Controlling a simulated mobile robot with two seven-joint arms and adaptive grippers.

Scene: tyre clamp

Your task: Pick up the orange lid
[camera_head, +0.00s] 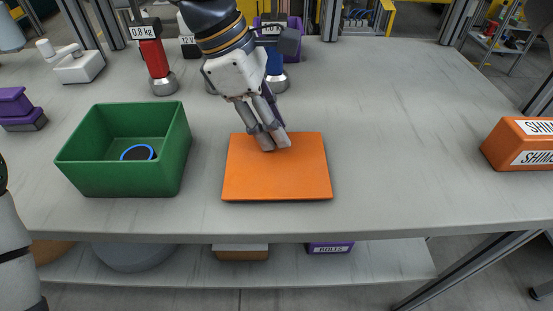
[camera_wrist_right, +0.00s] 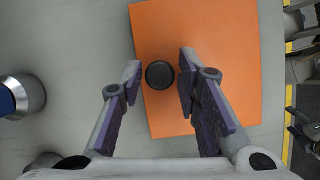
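The orange lid (camera_head: 278,180) lies flat on the grey table, to the right of the green bin. My right gripper (camera_head: 274,143) points down over the lid's far edge. In the right wrist view the lid (camera_wrist_right: 210,50) fills the middle, with a dark round knob (camera_wrist_right: 159,75) showing over its left part. My right gripper (camera_wrist_right: 160,80) is open, with a finger on each side of the knob and visible gaps to it. In the head view the knob is hidden by the fingers. My left gripper is not in view.
A green bin (camera_head: 125,185) holds a blue-rimmed dark disc (camera_head: 138,153). A red 0.8 kg cylinder (camera_head: 153,60) and a blue one (camera_head: 275,65) stand behind. An orange box (camera_head: 518,150) is at the right edge. The table right of the lid is clear.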

